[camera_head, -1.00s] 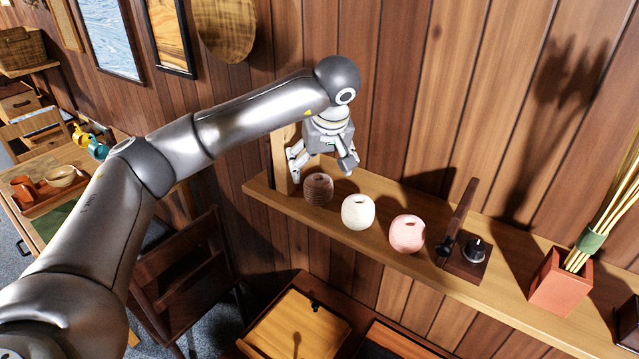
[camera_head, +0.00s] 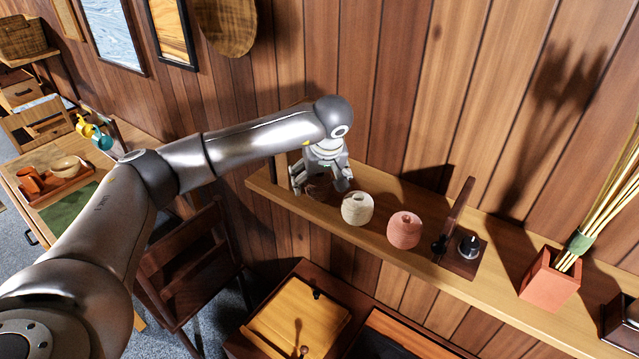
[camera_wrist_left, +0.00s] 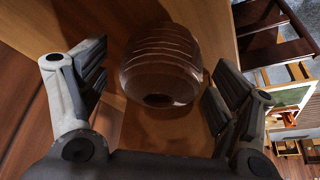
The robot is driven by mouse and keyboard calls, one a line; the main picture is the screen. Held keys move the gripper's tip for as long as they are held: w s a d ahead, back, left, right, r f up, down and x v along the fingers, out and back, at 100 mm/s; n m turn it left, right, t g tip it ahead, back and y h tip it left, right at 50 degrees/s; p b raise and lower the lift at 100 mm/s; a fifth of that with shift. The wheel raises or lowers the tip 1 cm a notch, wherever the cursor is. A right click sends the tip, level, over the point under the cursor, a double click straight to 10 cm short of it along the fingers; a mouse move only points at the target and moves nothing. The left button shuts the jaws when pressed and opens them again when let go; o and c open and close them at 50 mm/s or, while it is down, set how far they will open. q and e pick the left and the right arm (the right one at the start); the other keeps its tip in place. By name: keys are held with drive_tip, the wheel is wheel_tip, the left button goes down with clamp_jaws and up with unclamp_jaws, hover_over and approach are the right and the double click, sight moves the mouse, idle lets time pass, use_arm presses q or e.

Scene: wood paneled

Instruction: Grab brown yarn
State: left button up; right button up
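The brown yarn (camera_wrist_left: 160,64) is a ribbed ball with a dark hole, on the wooden shelf. In the left wrist view it lies between the two spread fingers of my left gripper (camera_wrist_left: 158,95), with a gap at the left finger and the right finger close beside it. In the head view the left gripper (camera_head: 320,184) is lowered over the brown yarn (camera_head: 318,188), hiding most of it. The left gripper is open. My right gripper is not seen.
A cream yarn ball (camera_head: 357,209) and a pink yarn ball (camera_head: 404,230) stand to the right on the shelf (camera_head: 430,268). A dark wooden stand (camera_head: 462,262) and a reddish pot with sticks (camera_head: 548,284) are farther right. The paneled wall is close behind.

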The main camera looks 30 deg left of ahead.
use_arm(q)
drive_tip(key=c, duration=0.9)
drive_tip(key=shift+c, duration=0.3)
